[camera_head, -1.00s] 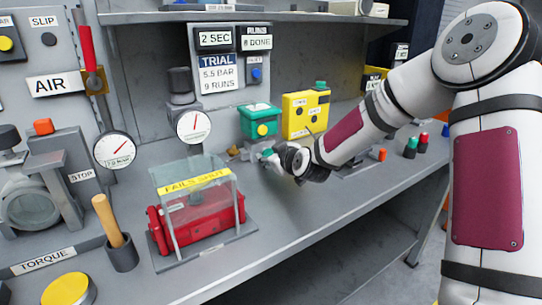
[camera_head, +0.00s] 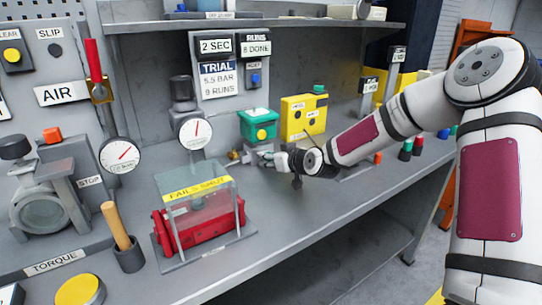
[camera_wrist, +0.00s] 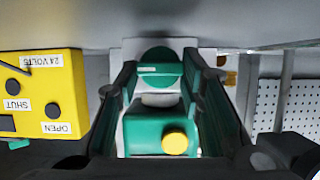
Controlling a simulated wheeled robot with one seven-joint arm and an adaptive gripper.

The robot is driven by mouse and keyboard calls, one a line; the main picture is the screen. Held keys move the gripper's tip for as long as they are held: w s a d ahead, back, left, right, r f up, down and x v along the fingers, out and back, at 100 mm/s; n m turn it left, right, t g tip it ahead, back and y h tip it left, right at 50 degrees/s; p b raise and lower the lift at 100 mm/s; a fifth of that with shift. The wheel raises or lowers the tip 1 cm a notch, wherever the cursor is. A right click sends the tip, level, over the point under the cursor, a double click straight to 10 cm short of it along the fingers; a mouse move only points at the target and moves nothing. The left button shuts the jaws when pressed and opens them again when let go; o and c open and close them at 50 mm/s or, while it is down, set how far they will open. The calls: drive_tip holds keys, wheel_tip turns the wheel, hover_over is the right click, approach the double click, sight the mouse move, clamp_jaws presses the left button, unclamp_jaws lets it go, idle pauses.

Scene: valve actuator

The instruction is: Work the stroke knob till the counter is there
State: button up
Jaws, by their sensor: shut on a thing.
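The green knob (camera_wrist: 160,68), with a pale-labelled bar across it, is on a light plate in the wrist view. My gripper (camera_wrist: 158,80) is shut on it, a dark finger along each side. In the head view my gripper (camera_head: 274,158) is at the mount below the green box (camera_head: 258,125), and the knob is mostly hidden. The green box with its yellow button also shows in the wrist view (camera_wrist: 150,135). The counter (camera_head: 256,46) under RUNS reads 8 DONE. The trial card (camera_head: 220,78) reads 5.5 BAR, 9 RUNS.
A yellow box (camera_head: 303,117) with OPEN and SHUT buttons stands just right of the green box. A clear guard (camera_head: 200,185) marked FAILS SHUT covers a red actuator (camera_head: 205,222) at the front. A round gauge (camera_head: 195,133) stands behind it. The bench front is fairly clear.

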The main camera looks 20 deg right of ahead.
drive_tip(key=o, duration=0.9)
drive_tip(key=v, duration=1.2)
